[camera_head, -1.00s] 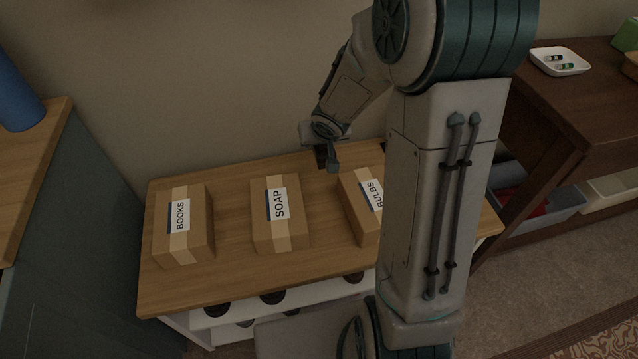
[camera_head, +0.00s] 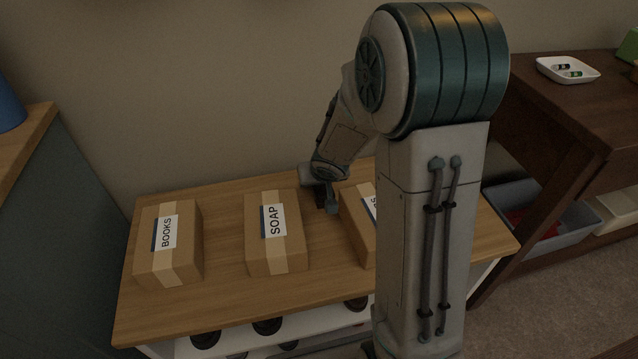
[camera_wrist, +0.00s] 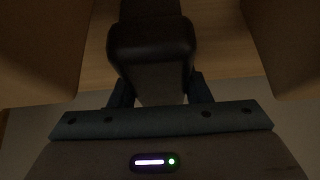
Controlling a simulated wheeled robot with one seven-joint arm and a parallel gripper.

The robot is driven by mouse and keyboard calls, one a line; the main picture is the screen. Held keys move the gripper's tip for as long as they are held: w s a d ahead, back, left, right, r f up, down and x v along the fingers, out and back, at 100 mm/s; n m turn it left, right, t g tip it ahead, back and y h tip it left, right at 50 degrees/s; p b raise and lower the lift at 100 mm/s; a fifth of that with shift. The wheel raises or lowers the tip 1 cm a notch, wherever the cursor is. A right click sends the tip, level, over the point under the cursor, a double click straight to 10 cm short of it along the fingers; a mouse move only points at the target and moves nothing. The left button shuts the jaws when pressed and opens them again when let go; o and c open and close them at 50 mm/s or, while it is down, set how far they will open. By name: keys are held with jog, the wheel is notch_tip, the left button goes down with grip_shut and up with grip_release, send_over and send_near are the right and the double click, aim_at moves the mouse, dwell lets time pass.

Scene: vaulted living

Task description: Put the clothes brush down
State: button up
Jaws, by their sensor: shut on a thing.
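The clothes brush (camera_wrist: 152,45) is a dark, blocky thing in the wrist view, held between the fingers of my gripper (camera_wrist: 160,90). My gripper is shut on it. In the head view my gripper (camera_head: 326,198) is low over the back of the wooden bench top (camera_head: 222,298), between the SOAP box (camera_head: 275,250) and the box at right (camera_head: 359,235). The brush is mostly hidden there by my wrist. I cannot tell whether the brush touches the wood.
The BOOKS box (camera_head: 168,262) stands at the left of the bench top. My arm covers part of the right box and the bench's right side. A dark table (camera_head: 598,105) with a white dish (camera_head: 550,75) is at right. The front strip of the bench is clear.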

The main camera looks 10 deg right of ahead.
jog(key=shift+f, duration=0.1)
jog(key=o, duration=1)
